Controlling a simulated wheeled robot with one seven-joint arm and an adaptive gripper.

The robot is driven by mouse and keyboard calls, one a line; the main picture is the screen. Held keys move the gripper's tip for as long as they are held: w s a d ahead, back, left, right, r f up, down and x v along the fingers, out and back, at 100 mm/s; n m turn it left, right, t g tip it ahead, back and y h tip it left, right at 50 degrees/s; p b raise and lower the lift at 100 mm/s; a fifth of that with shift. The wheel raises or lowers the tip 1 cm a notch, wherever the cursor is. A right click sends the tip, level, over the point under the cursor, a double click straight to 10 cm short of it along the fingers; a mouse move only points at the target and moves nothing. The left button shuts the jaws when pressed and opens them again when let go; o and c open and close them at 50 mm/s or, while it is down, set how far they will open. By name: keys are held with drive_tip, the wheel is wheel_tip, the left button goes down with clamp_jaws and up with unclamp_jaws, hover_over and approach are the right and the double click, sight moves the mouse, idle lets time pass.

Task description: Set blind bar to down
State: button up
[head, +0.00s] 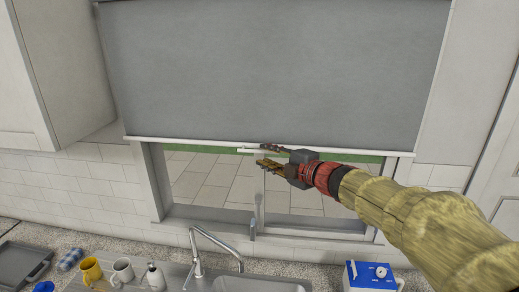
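The blind bar (190,139) is a thin white strip along the bottom edge of a grey roller blind (270,70). The blind covers the upper part of the window, and the bar hangs above the lower panes. A small pale tab (245,150) shows just under the bar near its middle. My gripper (264,155) comes in from the right at the tab, just below the bar. Its two fingers are apart, one above the other, with a gap between them. Whether either finger touches the tab or bar cannot be told.
A tall tap (198,255) and sink (260,284) stand below the window. A blue box with a dial (372,277) is at right. A cabinet (60,70) flanks the blind.

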sight(260, 152)
drive_tip(key=x, duration=0.5)
drive_tip(key=shift+p, duration=0.3)
drive_tip(key=c, duration=0.3)
clamp_jaws()
idle(0.3)
